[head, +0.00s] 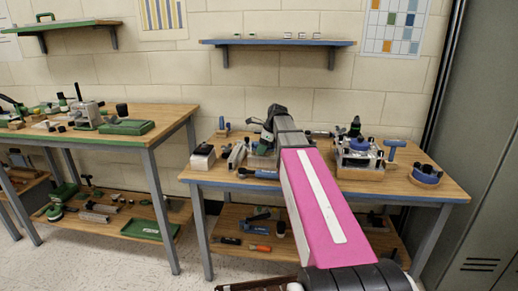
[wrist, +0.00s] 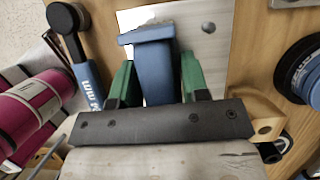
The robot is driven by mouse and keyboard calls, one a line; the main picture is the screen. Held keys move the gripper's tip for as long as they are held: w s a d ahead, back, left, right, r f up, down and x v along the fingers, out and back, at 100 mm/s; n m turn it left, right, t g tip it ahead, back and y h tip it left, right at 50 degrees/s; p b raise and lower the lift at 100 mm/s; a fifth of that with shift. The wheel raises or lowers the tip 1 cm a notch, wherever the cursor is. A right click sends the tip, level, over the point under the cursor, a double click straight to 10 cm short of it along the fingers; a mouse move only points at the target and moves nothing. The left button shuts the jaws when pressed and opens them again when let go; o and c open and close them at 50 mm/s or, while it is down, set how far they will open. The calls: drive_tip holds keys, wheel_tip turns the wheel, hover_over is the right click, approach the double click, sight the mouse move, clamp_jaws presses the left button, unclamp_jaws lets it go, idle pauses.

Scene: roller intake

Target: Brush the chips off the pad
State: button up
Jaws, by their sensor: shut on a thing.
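My gripper (wrist: 152,85) has green fingers, shut on a blue thing (wrist: 150,60) with a wider far end. It may be a brush, but I see no bristles. A pale grey plate (wrist: 207,38) lies just beyond the fingertips, partly hidden by the blue thing. It may be the pad, and it has one dark round spot. I cannot make out chips on it, nor whether the blue thing touches it. In the head view my gripper (head: 266,138) is over the left part of the right-hand workbench (head: 425,184), mostly hidden by my arm.
A blue-handled tool (wrist: 85,85) with a round black head lies left of my gripper. A clamp-like fixture (head: 358,160) and a round blue item (head: 426,174) stand on the right. Wall shelf (head: 278,42) hangs above.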

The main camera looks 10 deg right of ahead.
sight(269, 148)
drive_tip(key=shift+s+d, duration=0.15)
drive_tip(key=shift+d, duration=0.25)
drive_tip(key=shift+d, duration=0.1)
drive_tip(key=shift+s+d+f, duration=0.1)
drive_tip(key=shift+s+d, duration=0.1)
drive_tip(key=shift+d, duration=0.3)
drive_tip(key=shift+s+d, duration=0.15)
drive_tip(key=shift+d, duration=0.3)
drive_tip(key=shift+r, duration=3.55)
drive_tip(key=shift+a, duration=0.1)
